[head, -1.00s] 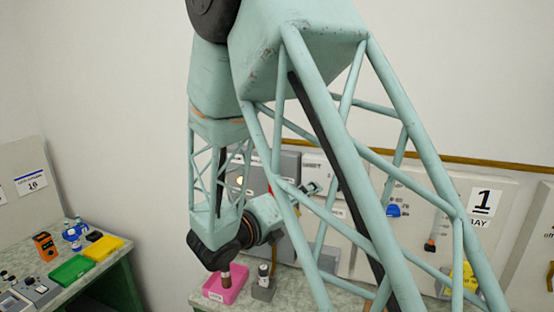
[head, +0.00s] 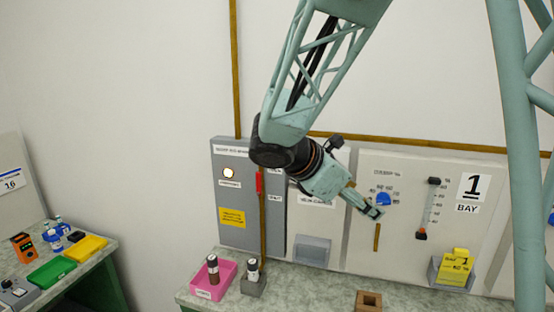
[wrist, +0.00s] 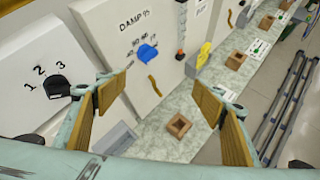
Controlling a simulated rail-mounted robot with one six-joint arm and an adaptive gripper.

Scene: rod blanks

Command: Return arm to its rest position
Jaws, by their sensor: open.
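My gripper (head: 371,207) is at the end of my pale green arm, in front of the wall panel with the blue knob. It points down and to the right, above the bench. In the wrist view my gripper (wrist: 160,98) shows its two tan-padded fingers spread wide, with nothing between them. A wooden block with a square hole (wrist: 177,126) lies beyond the fingers on the bench, apart from them.
A pink tray (head: 201,293) holds a dark rod, beside a grey holder (head: 253,287) with another rod. A yellow block (head: 456,268) sits in a grey bin. Green (head: 50,273) and yellow (head: 86,248) trays lie on the left bench. The wall panels (head: 415,175) stand close behind my gripper.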

